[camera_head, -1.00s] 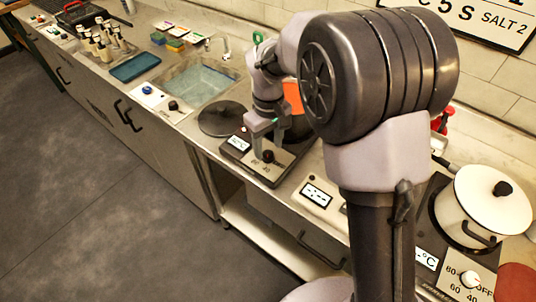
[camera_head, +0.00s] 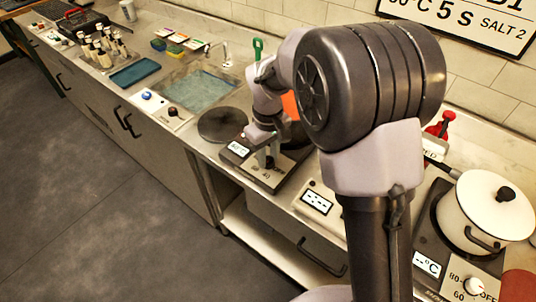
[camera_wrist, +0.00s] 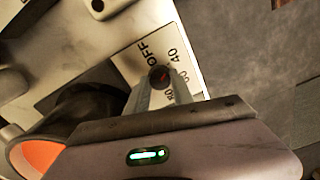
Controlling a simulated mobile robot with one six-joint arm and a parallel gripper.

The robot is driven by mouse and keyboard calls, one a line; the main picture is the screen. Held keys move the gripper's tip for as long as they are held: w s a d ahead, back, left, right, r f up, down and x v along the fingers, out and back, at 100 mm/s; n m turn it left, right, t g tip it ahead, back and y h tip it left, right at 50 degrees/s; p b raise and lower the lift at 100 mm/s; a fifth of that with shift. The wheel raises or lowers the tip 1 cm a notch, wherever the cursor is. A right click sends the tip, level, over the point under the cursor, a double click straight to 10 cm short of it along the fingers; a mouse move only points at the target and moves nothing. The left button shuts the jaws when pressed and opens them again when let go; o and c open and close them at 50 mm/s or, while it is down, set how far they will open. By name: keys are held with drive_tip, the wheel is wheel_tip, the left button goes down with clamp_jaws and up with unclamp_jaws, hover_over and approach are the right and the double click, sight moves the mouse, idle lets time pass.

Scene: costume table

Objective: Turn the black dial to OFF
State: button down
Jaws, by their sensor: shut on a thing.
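The black dial (camera_wrist: 160,77) is on a pale panel printed with OFF, 40 and further numbers, partly covered. A small red mark shows on its top; which label it points to is unclear. My gripper (camera_wrist: 163,84) has one finger on each side of the dial and is shut on it. In the head view my gripper (camera_head: 268,160) points down at the front panel of the dark hotplate unit, and hides most of the dial. A small lit display (camera_head: 239,150) is left of it.
An orange-lined dark pot (camera_head: 291,106) stands behind my gripper. A round dark plate (camera_head: 222,124) is to the left, near the sink (camera_head: 200,90). A white lidded pot (camera_head: 487,208) and a white dial (camera_head: 474,287) are at the right.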

drive_tip(key=shift+r, duration=0.1)
drive_tip(key=n+p, duration=0.2)
drive_tip(key=shift+r+p, duration=0.15)
drive_tip(key=shift+p, duration=0.2)
drive_tip(key=n+p, duration=0.3)
drive_tip(key=n, duration=0.1)
drive_tip(key=n+p, duration=0.4)
drive_tip(key=n, duration=0.1)
drive_tip(key=shift+f+n, duration=0.2)
drive_tip(key=shift+n, duration=0.2)
drive_tip(key=c, duration=1.1)
unclamp_jaws()
